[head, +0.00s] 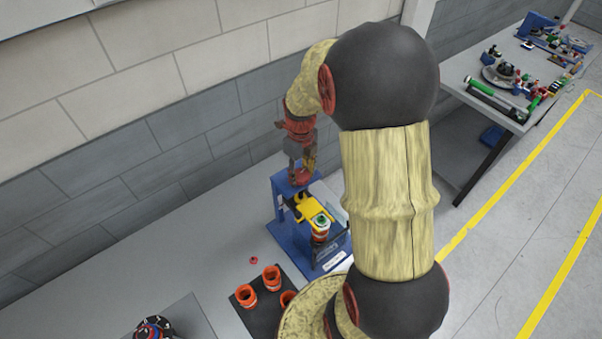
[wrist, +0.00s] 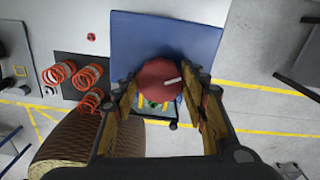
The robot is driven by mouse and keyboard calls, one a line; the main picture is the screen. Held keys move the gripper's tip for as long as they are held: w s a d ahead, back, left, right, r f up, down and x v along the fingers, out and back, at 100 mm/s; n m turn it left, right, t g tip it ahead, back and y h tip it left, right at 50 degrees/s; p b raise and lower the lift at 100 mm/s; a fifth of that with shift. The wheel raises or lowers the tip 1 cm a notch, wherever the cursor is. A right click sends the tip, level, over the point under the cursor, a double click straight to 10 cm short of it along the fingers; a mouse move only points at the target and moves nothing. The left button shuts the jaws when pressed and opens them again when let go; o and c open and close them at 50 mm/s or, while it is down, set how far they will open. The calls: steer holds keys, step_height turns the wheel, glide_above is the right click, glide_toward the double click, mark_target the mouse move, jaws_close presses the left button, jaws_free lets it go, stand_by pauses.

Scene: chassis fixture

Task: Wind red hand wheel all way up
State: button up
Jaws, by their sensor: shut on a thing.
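The red hand wheel (wrist: 158,80) shows in the wrist view as a round red disc with a pale mark on its right side. It sits over the blue fixture (wrist: 200,36). My gripper (wrist: 160,92) has one finger on each side of the wheel and is shut on it. In the head view my gripper (head: 301,172) points down at the top of the blue fixture (head: 283,220), and the wheel is mostly hidden there. Below it a yellow part (head: 309,208) sits above an orange and white piece (head: 320,233) with a green top.
Orange coil springs (head: 245,295) stand on a dark mat left of my arm. A small red piece (head: 253,260) lies on the grey table. The wall is close behind the fixture. Another bench with tools (head: 510,80) stands at the far right, past open floor.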

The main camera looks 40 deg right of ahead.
steer(key=n, duration=1.2)
steer(key=shift+n, duration=0.4)
